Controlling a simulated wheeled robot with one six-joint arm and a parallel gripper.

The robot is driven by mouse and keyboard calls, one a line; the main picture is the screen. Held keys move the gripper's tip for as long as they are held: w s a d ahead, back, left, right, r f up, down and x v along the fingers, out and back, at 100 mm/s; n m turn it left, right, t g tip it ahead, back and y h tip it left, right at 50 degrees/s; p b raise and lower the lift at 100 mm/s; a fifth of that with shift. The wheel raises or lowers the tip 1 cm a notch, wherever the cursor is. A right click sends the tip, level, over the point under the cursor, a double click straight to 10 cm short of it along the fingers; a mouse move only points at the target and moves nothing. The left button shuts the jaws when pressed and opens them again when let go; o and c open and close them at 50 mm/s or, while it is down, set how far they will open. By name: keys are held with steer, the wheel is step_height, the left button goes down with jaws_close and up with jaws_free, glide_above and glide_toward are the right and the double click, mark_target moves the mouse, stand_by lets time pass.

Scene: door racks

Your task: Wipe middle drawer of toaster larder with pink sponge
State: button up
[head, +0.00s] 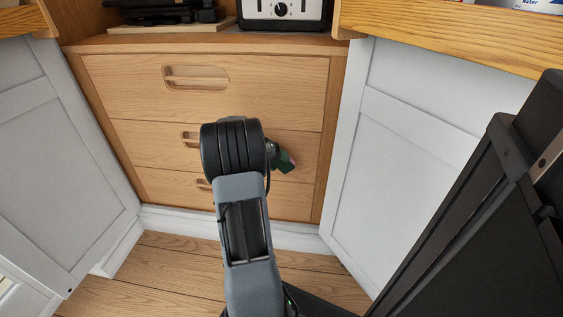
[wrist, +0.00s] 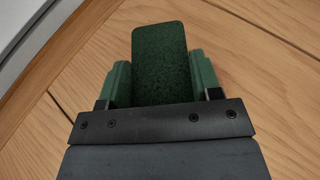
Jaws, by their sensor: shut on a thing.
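The toaster larder has three wooden drawers. The top drawer (head: 120,90) and middle drawer (head: 150,143) are shut, and the bottom drawer (head: 165,187) also looks shut. My arm hides part of the middle and bottom drawers. My gripper (wrist: 160,88) is shut on the sponge (wrist: 160,55), whose dark green face fills the space between the green fingers. In the head view the sponge (head: 292,160) is a small pink edge beside a green finger, over the right part of the middle drawer. I cannot tell whether it touches the front.
A toaster (head: 284,12) and a dark appliance (head: 165,12) stand on the counter above. White cabinets flank the drawers at left (head: 50,140) and right (head: 385,160). A wooden worktop (head: 450,35) juts out at upper right. Wooden floor (head: 150,275) lies below.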

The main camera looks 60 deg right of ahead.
steer(key=shift+w+a+r+p, duration=0.55)
steer(key=shift+w+a+r, duration=0.5)
steer(key=shift+w, duration=2.5)
steer(key=s+d+b, duration=0.2)
steer(key=s+d, duration=0.1)
steer(key=s, duration=0.8)
steer(key=shift+d+b, duration=0.15)
steer(key=shift+b, duration=0.2)
steer(key=shift+a+f, duration=0.1)
steer(key=shift+a, duration=0.1)
steer(key=shift+s+a, duration=0.25)
steer(key=shift+a, duration=0.65)
steer(key=shift+s+a, duration=0.3)
steer(key=shift+a, duration=0.6)
steer(key=shift+s+a, duration=0.25)
steer(key=shift+a, duration=0.65)
steer(key=shift+a, duration=0.15)
steer(key=shift+s+a, duration=0.25)
steer(key=shift+a, duration=0.4)
steer(key=shift+s+a, duration=0.2)
steer(key=shift+a, duration=0.45)
